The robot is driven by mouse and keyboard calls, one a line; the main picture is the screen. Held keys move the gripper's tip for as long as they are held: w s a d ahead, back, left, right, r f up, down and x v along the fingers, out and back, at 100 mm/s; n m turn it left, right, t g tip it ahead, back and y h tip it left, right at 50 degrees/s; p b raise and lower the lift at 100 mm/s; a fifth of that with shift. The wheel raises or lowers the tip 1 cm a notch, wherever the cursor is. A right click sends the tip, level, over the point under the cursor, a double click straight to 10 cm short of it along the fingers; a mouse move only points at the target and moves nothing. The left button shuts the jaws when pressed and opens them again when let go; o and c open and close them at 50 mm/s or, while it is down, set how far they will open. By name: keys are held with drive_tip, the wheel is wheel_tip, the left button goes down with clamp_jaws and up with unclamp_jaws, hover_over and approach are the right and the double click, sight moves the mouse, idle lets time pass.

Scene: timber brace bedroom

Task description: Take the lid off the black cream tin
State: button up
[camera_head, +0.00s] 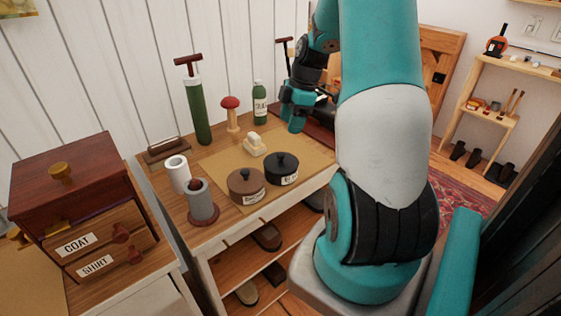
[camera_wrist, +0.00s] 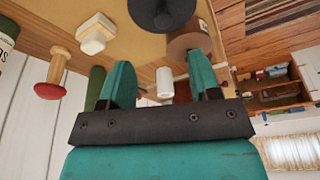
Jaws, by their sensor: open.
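The black tin (camera_head: 281,173) stands upright on the tan mat (camera_head: 225,157), with its knobbed lid on and a white label facing front. Its dark round shape also shows at the top edge of the wrist view (camera_wrist: 160,12), partly cut off. A brown tin (camera_head: 246,188) with a dark knob and a label stands just left of it; the wrist view shows it too (camera_wrist: 188,44). My gripper (camera_head: 294,118) is open and empty, above the back right of the mat, behind and apart from the black tin. Its two teal fingers show spread in the wrist view (camera_wrist: 160,62).
A pale brush-like block (camera_head: 256,147), a red-topped wooden mushroom (camera_head: 231,112), a green bottle (camera_head: 259,102) and a green pump cylinder (camera_head: 198,110) stand behind the tins. White (camera_head: 178,174) and grey (camera_head: 202,204) cylinders stand left. A drawer box (camera_head: 75,200) is further left.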

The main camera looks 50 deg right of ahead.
hover_over(281, 153)
drive_tip(key=d, duration=0.1)
drive_tip(key=f, duration=0.5)
drive_tip(key=shift+s+d+f, duration=0.1)
drive_tip(key=shift+s+d, duration=0.05)
drive_tip(key=shift+s, duration=0.15)
drive_tip(key=shift+p+x, duration=0.75)
drive_tip(key=shift+x, duration=1.95)
drive_tip(key=shift+s, duration=0.1)
drive_tip(key=c, duration=1)
